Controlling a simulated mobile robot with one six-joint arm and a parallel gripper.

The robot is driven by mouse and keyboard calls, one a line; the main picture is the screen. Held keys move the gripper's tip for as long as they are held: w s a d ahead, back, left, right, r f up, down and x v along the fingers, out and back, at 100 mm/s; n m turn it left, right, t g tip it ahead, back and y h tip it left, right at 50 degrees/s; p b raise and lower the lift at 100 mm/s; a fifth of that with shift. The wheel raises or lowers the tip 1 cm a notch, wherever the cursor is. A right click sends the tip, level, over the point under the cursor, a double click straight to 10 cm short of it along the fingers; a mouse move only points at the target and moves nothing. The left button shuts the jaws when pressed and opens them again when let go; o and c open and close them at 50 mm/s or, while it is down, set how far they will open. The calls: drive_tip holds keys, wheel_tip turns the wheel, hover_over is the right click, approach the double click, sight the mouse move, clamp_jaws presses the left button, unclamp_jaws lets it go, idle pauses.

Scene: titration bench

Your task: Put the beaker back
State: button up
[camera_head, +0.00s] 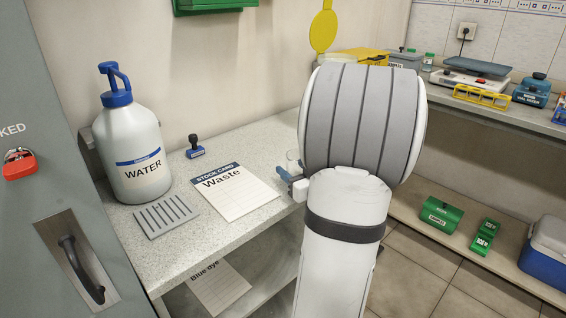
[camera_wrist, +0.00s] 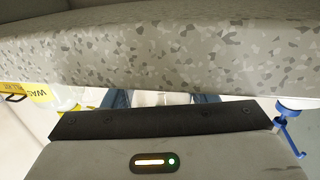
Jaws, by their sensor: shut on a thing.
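My gripper (camera_head: 287,178), with blue fingers, is over the right part of the speckled bench (camera_head: 236,150), partly hidden behind my arm in the head view. A small clear glass piece, seemingly the beaker (camera_head: 293,158), shows just behind the fingers. In the wrist view my gripper (camera_wrist: 160,98) has its two blue fingers on either side of a pale, clear thing, and it is shut on it. Most of the beaker is hidden by my arm and the dark gripper body. I cannot tell whether it touches the bench.
A white WATER jug (camera_head: 129,145) with a blue pump, a grey slotted rack (camera_head: 165,215), a blue stamp (camera_head: 195,147) and a Waste stock card (camera_head: 226,190) are on the bench. A Blue dye card (camera_head: 218,284) lies below. A side counter (camera_head: 500,113) holds a balance (camera_head: 470,77).

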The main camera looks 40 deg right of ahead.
drive_tip(key=w, duration=0.4)
drive_tip(key=shift+w+d+b, duration=0.25)
drive_tip(key=shift+w+b, duration=0.1)
drive_tip(key=shift+b, duration=0.05)
drive_tip(key=shift+w+d+f+b, duration=0.1)
drive_tip(key=shift+w+f+b, duration=0.1)
drive_tip(key=shift+w+b, duration=0.1)
drive_tip(key=shift+s+r, duration=0.15)
drive_tip(key=shift+r, duration=0.05)
drive_tip(key=shift+f, duration=0.2)
drive_tip(key=o, duration=1)
drive_tip(key=shift+r, duration=0.25)
drive_tip(key=s, duration=0.4)
drive_tip(key=s+a+p, duration=0.1)
drive_tip(key=s, duration=0.3)
drive_tip(key=s+p, duration=0.1)
drive_tip(key=s, duration=0.3)
drive_tip(key=shift+a+r, duration=0.1)
drive_tip(key=shift+a, duration=0.25)
